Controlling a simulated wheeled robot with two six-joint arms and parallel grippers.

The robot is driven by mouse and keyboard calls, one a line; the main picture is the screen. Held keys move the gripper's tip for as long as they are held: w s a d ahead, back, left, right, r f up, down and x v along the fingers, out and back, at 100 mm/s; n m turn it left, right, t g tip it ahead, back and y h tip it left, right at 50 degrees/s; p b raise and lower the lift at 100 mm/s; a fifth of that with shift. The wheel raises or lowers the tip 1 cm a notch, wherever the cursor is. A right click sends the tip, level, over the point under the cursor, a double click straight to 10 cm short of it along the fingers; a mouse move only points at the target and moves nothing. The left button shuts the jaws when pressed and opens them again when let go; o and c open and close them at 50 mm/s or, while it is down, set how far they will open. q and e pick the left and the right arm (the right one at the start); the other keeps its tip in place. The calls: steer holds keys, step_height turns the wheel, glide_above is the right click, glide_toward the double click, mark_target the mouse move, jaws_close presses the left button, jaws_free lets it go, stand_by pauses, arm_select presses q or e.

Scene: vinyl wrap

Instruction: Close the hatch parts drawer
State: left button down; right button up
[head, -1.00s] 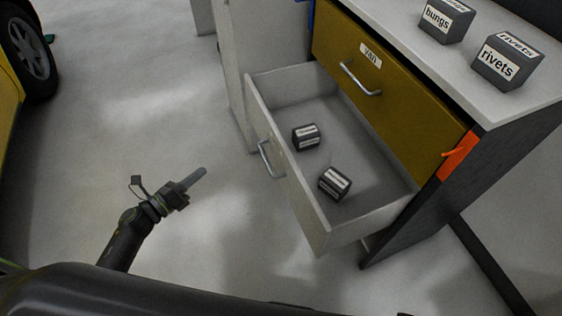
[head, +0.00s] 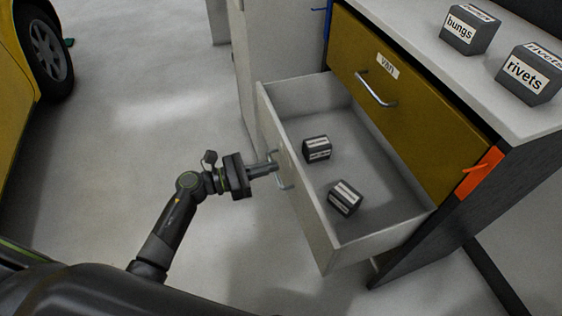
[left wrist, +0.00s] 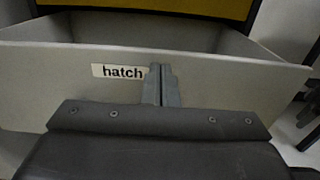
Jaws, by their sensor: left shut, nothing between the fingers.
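The hatch drawer (head: 310,205) is a grey open drawer pulled well out below a mustard drawer labelled "van" (head: 400,95). Its "hatch" label shows on its front panel in the left wrist view (left wrist: 200,70). Its metal handle (head: 281,172) is on the front. In the left wrist view the shut fingers (left wrist: 160,84) point at the panel just right of the label; contact cannot be told. My right gripper is not in view.
A bungs box (head: 470,30) and a rivets box (head: 529,75) stand on the grey cabinet top (head: 420,30). An orange piece (head: 482,172) is on the cabinet's front corner. A yellow vehicle (head: 22,90) stands at the left. The floor between is clear.

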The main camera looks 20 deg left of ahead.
mark_target(292, 161)
arm_select(q)
steer(key=x, duration=0.3)
steer(key=shift+w+d, duration=0.1)
steer(key=shift+d, duration=0.05)
steer(key=shift+w+d, duration=0.1)
steer(key=shift+d, duration=0.05)
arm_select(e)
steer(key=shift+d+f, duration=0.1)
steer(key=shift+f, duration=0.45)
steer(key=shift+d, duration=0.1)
